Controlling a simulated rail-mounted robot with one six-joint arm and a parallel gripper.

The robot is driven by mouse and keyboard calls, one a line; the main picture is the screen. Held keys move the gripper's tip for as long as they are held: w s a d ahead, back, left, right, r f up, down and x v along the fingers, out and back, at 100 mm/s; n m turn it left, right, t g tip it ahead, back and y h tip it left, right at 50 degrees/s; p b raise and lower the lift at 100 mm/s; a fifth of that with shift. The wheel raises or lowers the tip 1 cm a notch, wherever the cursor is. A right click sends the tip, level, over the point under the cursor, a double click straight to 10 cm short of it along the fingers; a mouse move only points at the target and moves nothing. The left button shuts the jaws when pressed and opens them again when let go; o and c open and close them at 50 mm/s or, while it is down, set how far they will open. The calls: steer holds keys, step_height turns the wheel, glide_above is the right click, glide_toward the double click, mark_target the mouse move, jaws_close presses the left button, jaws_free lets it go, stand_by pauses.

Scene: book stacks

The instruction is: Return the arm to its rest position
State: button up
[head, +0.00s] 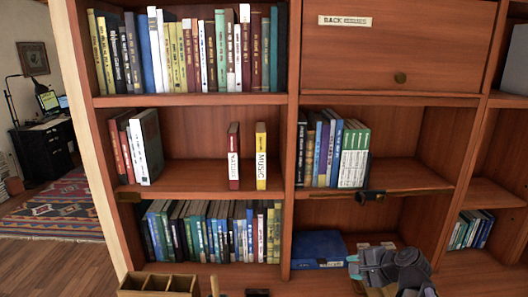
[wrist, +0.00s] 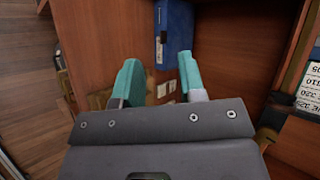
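My gripper (wrist: 158,74) shows in the wrist view with two teal fingers held apart. Nothing is between them. A blue book or box (head: 318,249) lies flat in that bay, left of the arm. A blue object, likely the same one, shows beyond the fingertips in the wrist view (wrist: 174,32), apart from them.
The wooden bookcase holds a red book (head: 234,156) and a yellow MUSIC book (head: 261,156) upright on the middle left shelf. A closed BACK ISSUES door (head: 398,45) is above right. A divided wooden tray (head: 158,284) stands at the bottom left. Free shelf room is right of the white-labelled books (head: 354,153).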

steer(key=s+a+f+n+g+h, duration=0.3)
steer(key=s+a+n+g, duration=0.1)
steer(key=s+a+n, duration=0.1)
steer(key=s+a+f+n+g+h, duration=0.3)
steer(key=s+a+n, duration=0.3)
steer(key=n, duration=0.2)
steer(key=shift+s+f+n+g, duration=0.3)
steer(key=shift+s+g, duration=0.1)
steer(key=shift+g, duration=0.3)
steer(key=shift+o, duration=0.3)
